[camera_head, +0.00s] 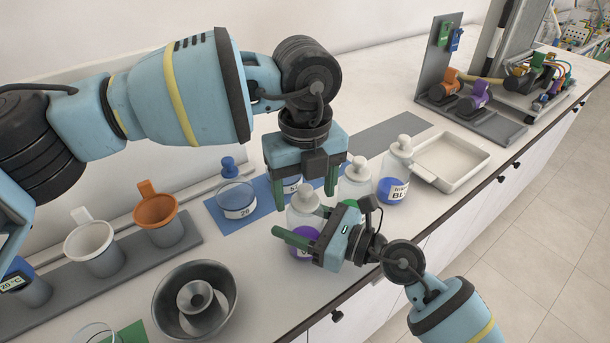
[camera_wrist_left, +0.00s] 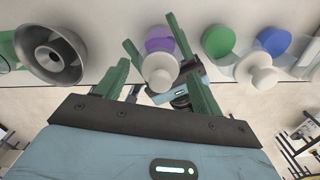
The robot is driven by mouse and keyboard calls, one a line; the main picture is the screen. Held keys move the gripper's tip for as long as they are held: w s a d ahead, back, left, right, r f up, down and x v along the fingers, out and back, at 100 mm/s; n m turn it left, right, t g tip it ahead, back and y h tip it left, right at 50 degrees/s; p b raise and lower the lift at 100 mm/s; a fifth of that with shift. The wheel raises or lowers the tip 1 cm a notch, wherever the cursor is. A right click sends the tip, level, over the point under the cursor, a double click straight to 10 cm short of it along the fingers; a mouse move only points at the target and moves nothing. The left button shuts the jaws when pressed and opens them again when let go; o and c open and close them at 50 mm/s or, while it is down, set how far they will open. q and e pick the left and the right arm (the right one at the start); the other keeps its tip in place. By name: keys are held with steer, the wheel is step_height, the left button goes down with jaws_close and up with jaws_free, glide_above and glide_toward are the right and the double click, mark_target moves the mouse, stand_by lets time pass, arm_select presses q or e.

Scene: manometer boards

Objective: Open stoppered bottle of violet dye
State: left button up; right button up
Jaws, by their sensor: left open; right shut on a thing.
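The violet dye bottle (camera_head: 303,241) is a clear round bottle with violet liquid, standing upright on the bench. In the left wrist view its pale stopper (camera_wrist_left: 160,78) appears to sit in the neck above the violet body (camera_wrist_left: 160,42). My right gripper (camera_head: 298,222) is shut on the bottle's body from the front right; its fingers also flank the bottle in the left wrist view. My left gripper (camera_head: 303,190) points down above the bottle, open, with its fingers (camera_wrist_left: 158,66) on either side of the stopper, not visibly touching it.
A green-dye bottle (camera_head: 355,181) and a blue-dye bottle (camera_head: 394,178) stand close to the right. A grey ring-shaped bowl (camera_head: 170,307) is front left; a white tray (camera_head: 452,161) is farther right.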

mark_target(305, 188)
arm_select(q)
steer(key=c, duration=1.2)
steer(key=shift+r, duration=0.3)
steer(key=shift+r, duration=0.75)
steer(key=shift+r, duration=0.15)
steer(key=shift+r, duration=1.9)
arm_select(e)
steer(key=o, duration=1.5)
steer(key=shift+c, duration=0.2)
